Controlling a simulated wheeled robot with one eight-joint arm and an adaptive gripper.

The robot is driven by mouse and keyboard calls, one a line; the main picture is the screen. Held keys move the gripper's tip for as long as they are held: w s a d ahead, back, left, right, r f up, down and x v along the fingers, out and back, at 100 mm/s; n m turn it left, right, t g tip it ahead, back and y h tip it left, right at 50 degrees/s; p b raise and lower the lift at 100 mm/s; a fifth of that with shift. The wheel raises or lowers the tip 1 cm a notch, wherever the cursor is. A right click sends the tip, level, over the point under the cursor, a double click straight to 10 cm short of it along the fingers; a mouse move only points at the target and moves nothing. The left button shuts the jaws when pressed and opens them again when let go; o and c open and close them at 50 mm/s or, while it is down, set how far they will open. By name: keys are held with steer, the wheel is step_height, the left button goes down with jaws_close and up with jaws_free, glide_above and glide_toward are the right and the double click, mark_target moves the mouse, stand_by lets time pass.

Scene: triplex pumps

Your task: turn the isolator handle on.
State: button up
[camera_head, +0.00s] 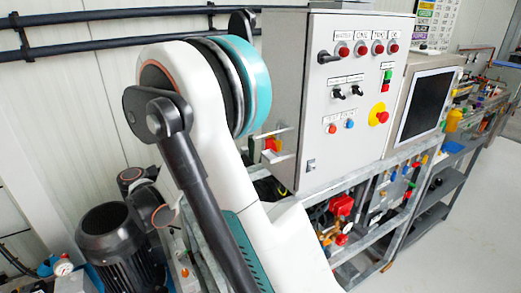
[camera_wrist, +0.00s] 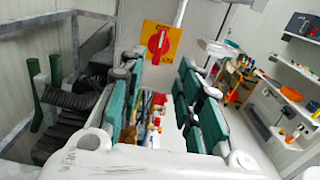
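The isolator handle (camera_wrist: 158,42) is red and stands roughly upright on a yellow plate (camera_wrist: 175,50) in the upper middle of the wrist view. Small lettering on the plate is too blurred to read fully. My gripper (camera_wrist: 160,65) is open, with its teal-and-dark fingers apart at left and right. The handle appears beyond the fingertips, between them in the picture, and nothing is held. In the head view a small red and yellow part (camera_head: 272,145) shows on the left side of the grey cabinet; I cannot tell whether it is the same handle. My gripper is not clearly visible there.
The grey control cabinet (camera_head: 345,110) carries switches, lamps and a red stop button (camera_head: 382,117). A screen (camera_head: 426,105) stands to its right. A dark motor (camera_head: 120,245) is at lower left. Open floor (camera_head: 465,235) lies at right.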

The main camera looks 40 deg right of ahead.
steer(key=b+x, duration=0.2)
steer(key=x, duration=1)
steer(key=shift+d, duration=0.15)
jaws_close()
